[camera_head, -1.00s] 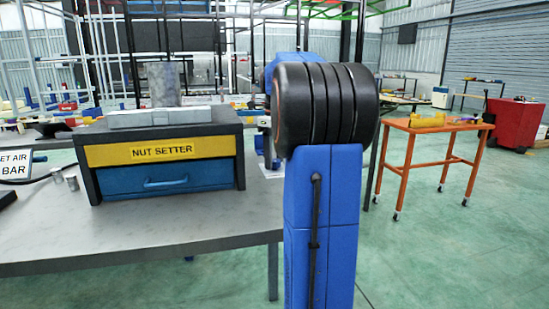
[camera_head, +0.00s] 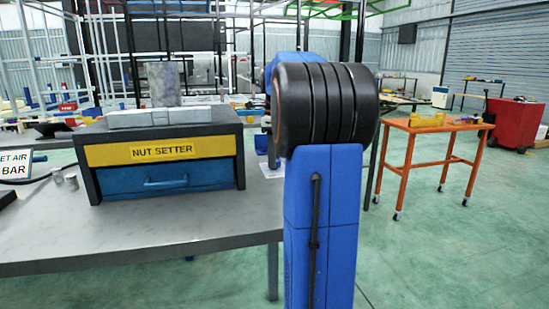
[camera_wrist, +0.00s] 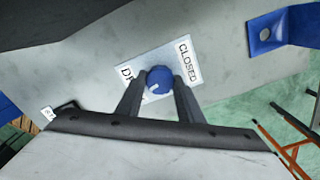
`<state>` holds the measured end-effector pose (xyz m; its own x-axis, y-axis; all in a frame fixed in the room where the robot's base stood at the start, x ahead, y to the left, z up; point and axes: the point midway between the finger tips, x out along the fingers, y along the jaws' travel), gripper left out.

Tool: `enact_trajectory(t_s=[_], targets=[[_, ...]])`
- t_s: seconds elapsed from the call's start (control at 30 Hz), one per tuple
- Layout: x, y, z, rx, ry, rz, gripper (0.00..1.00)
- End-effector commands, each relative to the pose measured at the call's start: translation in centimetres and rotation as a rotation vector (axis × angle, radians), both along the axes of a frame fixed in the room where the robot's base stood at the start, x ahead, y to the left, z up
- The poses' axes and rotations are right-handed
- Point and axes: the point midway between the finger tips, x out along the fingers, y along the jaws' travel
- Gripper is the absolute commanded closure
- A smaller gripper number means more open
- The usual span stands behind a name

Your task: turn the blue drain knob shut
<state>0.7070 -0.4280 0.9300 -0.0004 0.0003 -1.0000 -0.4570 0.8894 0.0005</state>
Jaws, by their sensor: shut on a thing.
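The blue drain knob (camera_wrist: 159,80) sits on a white label plate (camera_wrist: 187,58) on the grey table in the wrist view. A short pale mark shows on the knob. The plate reads "CLOSED" on its right part; the word on its left begins with "D" and is partly covered. My gripper (camera_wrist: 158,84) is shut on the knob, with one dark finger on each side. In the head view my blue arm hides the knob.
A blue bracket (camera_wrist: 270,32) is at the wrist view's upper right. An orange cart (camera_head: 435,126) stands at right, beyond open green floor.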

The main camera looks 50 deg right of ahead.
Motion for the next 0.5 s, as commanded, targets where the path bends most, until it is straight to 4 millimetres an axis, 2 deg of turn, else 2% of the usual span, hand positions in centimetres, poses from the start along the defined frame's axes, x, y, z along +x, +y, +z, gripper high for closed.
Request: enact_trajectory(t_s=[0.5], targets=[[0.01, -0.03, 0.05, -0.002, -0.001, 0.486, 0.89]])
